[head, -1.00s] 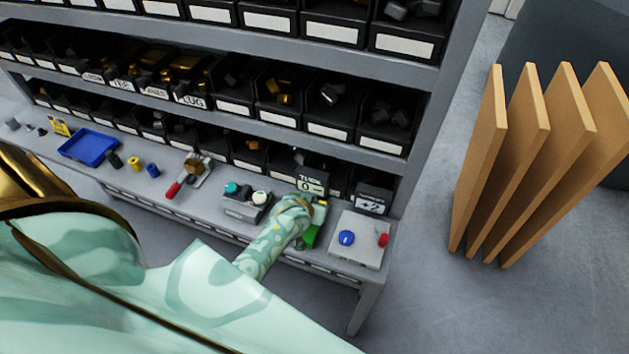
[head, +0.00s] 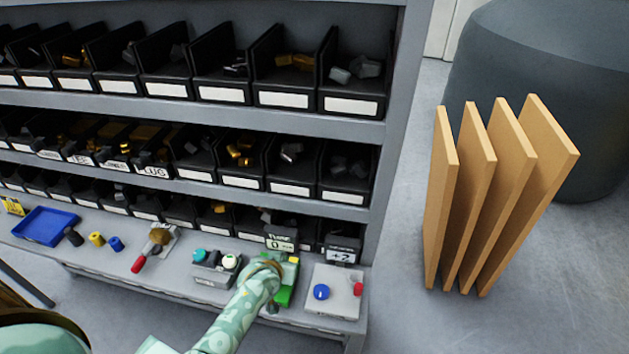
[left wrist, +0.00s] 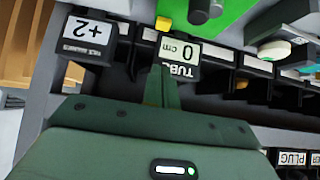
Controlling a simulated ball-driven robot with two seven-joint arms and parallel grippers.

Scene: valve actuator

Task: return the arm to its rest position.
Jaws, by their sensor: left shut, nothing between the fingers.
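My left arm (head: 240,312) is patterned mint green and reaches in from the bottom of the head view. Its hand end is over the bench, in front of the small "TUBE 0 cm" display (head: 281,244) and beside a green block (head: 287,284). In the left wrist view my left gripper (left wrist: 162,88) is shut and empty. Its fingertips overlap the lower edge of the upside-down display (left wrist: 182,52); I cannot tell whether they touch it. The green block (left wrist: 222,18) is at the top there. My right gripper is not in view.
A panel (head: 335,305) with blue and red knobs is right of the arm; a button box (head: 212,282) and a red-handled valve (head: 150,250) are left. Bin shelves rise behind the bench. Wooden boards (head: 500,190) stand right. Floor shows between shelf and boards.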

